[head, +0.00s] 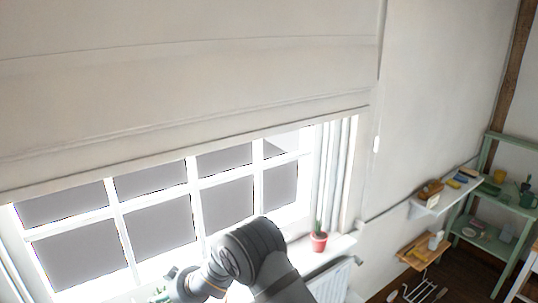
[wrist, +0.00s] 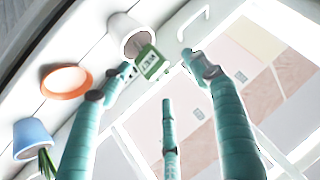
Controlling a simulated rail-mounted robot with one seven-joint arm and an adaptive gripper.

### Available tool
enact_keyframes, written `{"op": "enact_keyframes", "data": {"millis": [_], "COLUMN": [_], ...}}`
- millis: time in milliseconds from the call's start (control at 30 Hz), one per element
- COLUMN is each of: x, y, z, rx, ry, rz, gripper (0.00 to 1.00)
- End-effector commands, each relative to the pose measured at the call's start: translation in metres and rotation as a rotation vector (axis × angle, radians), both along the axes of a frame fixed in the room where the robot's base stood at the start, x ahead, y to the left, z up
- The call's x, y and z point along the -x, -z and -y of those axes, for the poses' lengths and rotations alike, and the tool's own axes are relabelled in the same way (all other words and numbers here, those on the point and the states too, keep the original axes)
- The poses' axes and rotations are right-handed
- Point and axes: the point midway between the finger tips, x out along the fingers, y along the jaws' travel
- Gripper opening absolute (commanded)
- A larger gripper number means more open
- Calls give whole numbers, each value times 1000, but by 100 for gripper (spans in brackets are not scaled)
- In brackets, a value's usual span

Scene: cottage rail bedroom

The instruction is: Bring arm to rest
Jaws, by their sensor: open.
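My arm (head: 248,252) is bent in front of the window, at the bottom middle of the head view. Its end runs out low on the left, and I cannot make out the fingers there. In the wrist view my gripper (wrist: 158,66) has teal fingers spread apart, with nothing held between them.
An orange dish (wrist: 66,82) and a blue pot with a plant (wrist: 33,135) are at left in the wrist view. A red potted plant (head: 318,240) stands on the windowsill. A wall shelf (head: 440,200) and green rack (head: 515,205) are at right.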

Motion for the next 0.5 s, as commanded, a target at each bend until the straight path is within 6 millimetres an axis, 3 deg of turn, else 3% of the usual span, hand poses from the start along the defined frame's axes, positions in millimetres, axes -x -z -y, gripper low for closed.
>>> {"op": "enact_keyframes", "data": {"millis": [200, 267, 500], "x": [-11, -10, -10], "y": [18, 9, 8], "z": [-16, -15, -15], "rx": [0, -1, 0], "ry": [-1, 0, 0], "rz": [1, 1, 0], "gripper": [61, 61, 61]}}
